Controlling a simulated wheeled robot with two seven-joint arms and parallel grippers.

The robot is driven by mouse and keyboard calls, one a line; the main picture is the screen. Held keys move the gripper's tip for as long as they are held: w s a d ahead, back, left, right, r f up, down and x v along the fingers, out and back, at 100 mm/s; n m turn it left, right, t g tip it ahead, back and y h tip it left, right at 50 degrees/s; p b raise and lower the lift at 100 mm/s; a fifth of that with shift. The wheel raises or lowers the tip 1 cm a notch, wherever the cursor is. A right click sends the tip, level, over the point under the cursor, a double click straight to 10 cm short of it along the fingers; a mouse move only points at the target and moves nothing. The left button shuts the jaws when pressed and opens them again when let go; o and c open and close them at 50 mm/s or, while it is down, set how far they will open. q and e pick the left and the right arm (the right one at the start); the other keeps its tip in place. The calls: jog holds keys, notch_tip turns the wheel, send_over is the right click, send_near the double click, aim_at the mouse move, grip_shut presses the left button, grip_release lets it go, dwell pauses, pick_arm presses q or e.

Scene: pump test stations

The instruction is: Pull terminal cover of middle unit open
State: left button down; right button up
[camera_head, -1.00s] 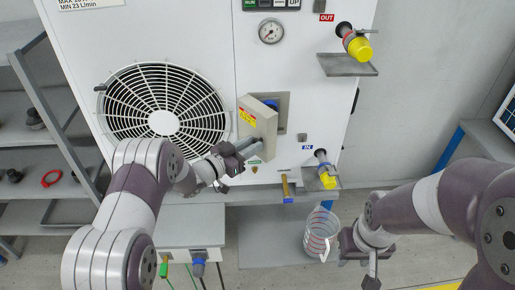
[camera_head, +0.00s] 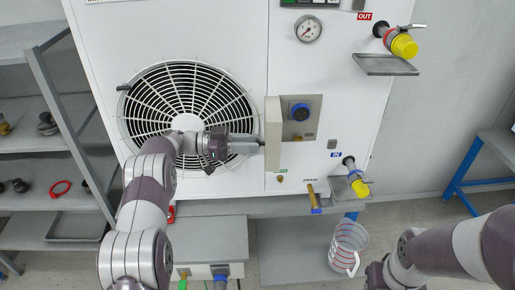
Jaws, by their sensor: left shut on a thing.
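The terminal cover (camera_head: 272,134) is a beige box-like door on the front of the white unit (camera_head: 345,110). It stands swung out to the left, seen nearly edge-on. The opening it covered (camera_head: 299,118) shows a blue round connector (camera_head: 299,111) inside. My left gripper (camera_head: 258,145) is at the cover's left side, shut on the cover's edge or handle; the exact contact is small in the picture. My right gripper (camera_head: 376,278) is low at the right, near the picture's bottom edge, and its fingers are not clear.
A round fan grille (camera_head: 150,105) lies behind my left arm. A yellow-capped OUT port (camera_head: 403,45) and IN port (camera_head: 359,187) stick out at the right over small trays. A measuring jug (camera_head: 347,246) stands below. A shelf (camera_head: 35,150) is at the left.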

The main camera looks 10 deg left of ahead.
pick_arm(q)
jog(key=shift+w+a+r+g, duration=0.15)
jog(key=shift+a+g, duration=0.05)
jog(key=shift+g, duration=0.1)
jog(key=c, duration=0.9)
grip_release()
jog(key=shift+d, duration=0.1)
jog(key=a, duration=0.4)
jog(key=s+a+b, duration=0.1)
jog(key=a, duration=0.3)
jog(key=s+a+b, duration=0.1)
jog(key=a, duration=0.3)
jog(key=shift+a, duration=0.3)
